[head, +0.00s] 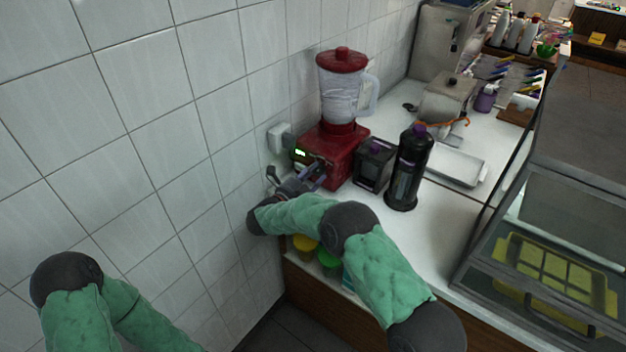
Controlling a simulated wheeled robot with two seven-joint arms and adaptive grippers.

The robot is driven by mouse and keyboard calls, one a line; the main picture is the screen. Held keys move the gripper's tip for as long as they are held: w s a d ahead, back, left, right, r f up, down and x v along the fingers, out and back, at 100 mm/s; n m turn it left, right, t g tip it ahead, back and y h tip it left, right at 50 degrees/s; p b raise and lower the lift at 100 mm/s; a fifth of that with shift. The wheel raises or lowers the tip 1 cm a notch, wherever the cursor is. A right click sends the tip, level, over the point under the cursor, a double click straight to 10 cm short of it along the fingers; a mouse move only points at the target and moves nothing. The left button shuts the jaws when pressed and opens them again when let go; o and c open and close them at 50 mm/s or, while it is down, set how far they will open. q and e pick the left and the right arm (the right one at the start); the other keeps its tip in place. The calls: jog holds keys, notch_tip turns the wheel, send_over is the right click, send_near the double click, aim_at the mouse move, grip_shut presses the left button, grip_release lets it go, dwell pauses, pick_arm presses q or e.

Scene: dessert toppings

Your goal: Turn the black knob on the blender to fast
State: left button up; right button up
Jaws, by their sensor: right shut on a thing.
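The blender stands on the white counter against the tiled wall, with a red base (341,150), a clear jar (341,95) and a red lid (341,60). A small lit green display shows on the front of its base. My right gripper (314,174) is at the lower front of the base, shut on what appears to be the black knob. The gripper hides the knob, so its setting cannot be seen. My left arm shows at the lower left, but its gripper is out of view.
A black box-shaped container (373,164) and a dark bottle (409,168) stand close to the right of the blender. A wall socket (279,137) is to its left. A glass case (545,240) with a yellow tray is at the right.

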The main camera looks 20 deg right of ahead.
jog(key=shift+m, duration=0.3)
jog(key=o, duration=1.1)
jog(key=shift+o, duration=0.2)
jog(key=shift+a, duration=0.1)
jog(key=v, duration=1.2)
